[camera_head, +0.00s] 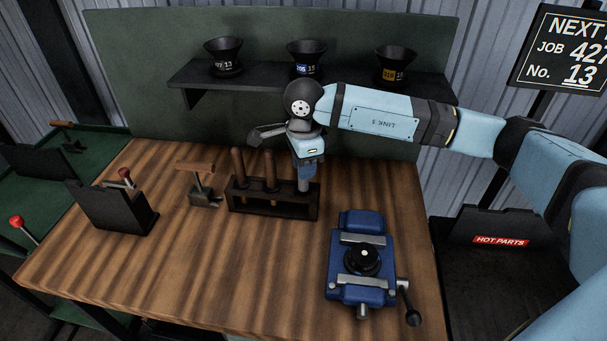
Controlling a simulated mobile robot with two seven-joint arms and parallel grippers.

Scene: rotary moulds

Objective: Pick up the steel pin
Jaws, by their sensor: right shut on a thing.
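The steel pin (303,186) is a short grey rod at the right end of a dark rack (272,211). It is upright, and its lower part meets or sits inside the rack's right slot; I cannot tell how deep. My right gripper (305,170) points straight down over that slot and is shut on the pin's upper part, which it hides. Two brown wooden-looking rods (238,165) stand in the rack to the left, clear of the gripper. My left gripper is not in view.
A blue vise (346,297) with a handle stands at the front right of the wooden table (215,275). A small wooden-handled tool (195,170) and a black holder (112,208) are left of the rack. Three black cups stand on the shelf (355,87) behind. The front middle is free.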

